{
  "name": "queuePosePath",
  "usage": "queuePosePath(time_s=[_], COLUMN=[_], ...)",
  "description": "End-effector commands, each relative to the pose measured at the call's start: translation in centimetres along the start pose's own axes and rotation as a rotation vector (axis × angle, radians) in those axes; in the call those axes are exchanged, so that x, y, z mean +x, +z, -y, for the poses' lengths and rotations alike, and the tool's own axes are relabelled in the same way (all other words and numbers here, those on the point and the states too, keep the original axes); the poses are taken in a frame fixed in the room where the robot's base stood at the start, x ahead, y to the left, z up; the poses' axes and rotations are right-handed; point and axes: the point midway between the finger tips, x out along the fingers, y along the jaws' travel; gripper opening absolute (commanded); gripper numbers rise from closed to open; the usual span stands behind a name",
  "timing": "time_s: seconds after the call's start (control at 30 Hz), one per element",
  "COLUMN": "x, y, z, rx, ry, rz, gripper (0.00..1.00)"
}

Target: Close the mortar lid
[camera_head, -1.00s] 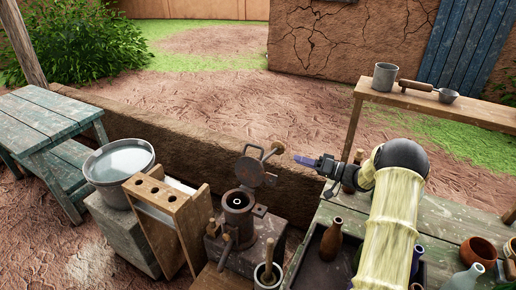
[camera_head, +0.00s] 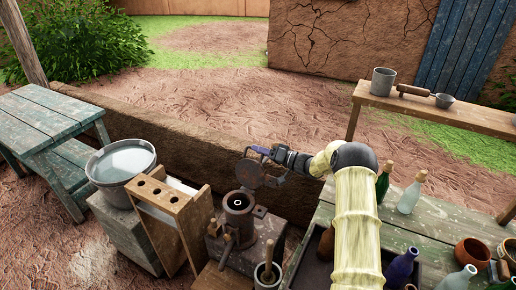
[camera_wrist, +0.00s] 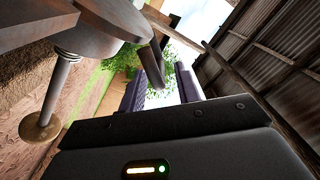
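The mortar (camera_head: 238,207) is a dark metal cylinder on a block in the lower middle of the head view. Its round lid (camera_head: 249,174) stands raised at the back of the mouth, so the mouth is open. My gripper (camera_head: 260,149) is at the upper edge of the lid. In the wrist view my gripper (camera_wrist: 160,88) has its fingers apart. The lid's dark metal (camera_wrist: 95,25) fills the upper left there, with a rod and round knob (camera_wrist: 39,126) hanging down. A short bar (camera_wrist: 151,67) shows between the fingers; I cannot tell if they touch it.
A wooden rack (camera_head: 170,225) and a water bucket (camera_head: 120,162) stand left of the mortar. A green bench (camera_head: 425,222) with several bottles and bowls is at right. A low mud wall (camera_head: 180,142) runs behind the mortar.

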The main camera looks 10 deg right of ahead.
Motion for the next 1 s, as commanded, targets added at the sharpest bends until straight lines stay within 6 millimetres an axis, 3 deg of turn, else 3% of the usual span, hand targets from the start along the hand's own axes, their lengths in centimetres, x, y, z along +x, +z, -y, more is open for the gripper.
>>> queuePosePath(time_s=[0.13, 0.4, 0.43, 0.6, 1.0], x=[1.2, 1.35, 1.35, 1.33, 1.54], y=[-0.04, 0.0, 0.0, 0.0, -0.05], z=[0.02, -0.03, -0.03, -0.02, -0.01], rx=[-0.001, 0.0, 0.0, 0.0, -0.016], ry=[0.001, 0.001, 0.001, 0.001, 0.001], rz=[-0.001, -0.001, -0.001, -0.001, 0.0], gripper=[0.33, 0.33, 0.31, 0.0, 0.0])
